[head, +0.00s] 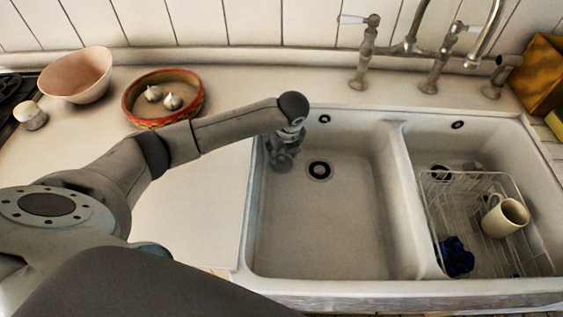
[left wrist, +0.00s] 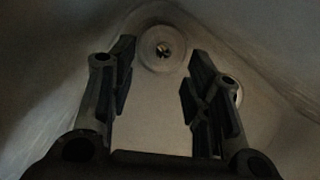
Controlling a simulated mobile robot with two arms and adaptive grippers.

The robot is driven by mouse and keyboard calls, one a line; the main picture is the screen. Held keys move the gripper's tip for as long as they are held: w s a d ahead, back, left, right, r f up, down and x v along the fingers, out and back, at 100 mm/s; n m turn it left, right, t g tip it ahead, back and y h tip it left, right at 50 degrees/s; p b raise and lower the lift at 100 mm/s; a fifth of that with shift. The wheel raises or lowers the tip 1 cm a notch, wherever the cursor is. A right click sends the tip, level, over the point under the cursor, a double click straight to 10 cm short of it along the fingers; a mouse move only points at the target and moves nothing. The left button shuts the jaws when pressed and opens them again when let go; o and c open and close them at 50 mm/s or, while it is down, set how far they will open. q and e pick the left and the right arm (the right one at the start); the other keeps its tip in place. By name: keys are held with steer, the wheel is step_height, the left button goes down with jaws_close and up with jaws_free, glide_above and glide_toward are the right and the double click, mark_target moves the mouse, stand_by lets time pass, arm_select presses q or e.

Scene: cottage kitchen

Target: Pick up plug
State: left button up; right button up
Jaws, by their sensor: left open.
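My left gripper (head: 281,162) points down into the left basin (head: 345,235), near its back left corner. In the left wrist view the left gripper (left wrist: 160,88) is open, with nothing between its fingers. A pale round disc with a small shiny middle, which looks like the plug (left wrist: 162,48), lies just beyond the fingertips, close to the basin wall. I see no plug in the left basin in the head view; my gripper may hide it. My right gripper is not in view.
A dark drain (head: 319,170) lies right of my gripper. A divider separates the right basin, where a wire rack (head: 480,205) holds a cream mug (head: 505,217) and a blue item (head: 457,257). A red-rimmed tray (head: 163,122) and bowl (head: 76,76) stand on the counter. Taps rise behind.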

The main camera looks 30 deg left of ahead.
mark_target(282, 158)
arm_select(q)
steer(key=x, duration=0.4)
steer(key=shift+w+f, duration=0.15)
steer(key=shift+f, duration=0.3)
steer(key=shift+c, duration=0.2)
jaws_close()
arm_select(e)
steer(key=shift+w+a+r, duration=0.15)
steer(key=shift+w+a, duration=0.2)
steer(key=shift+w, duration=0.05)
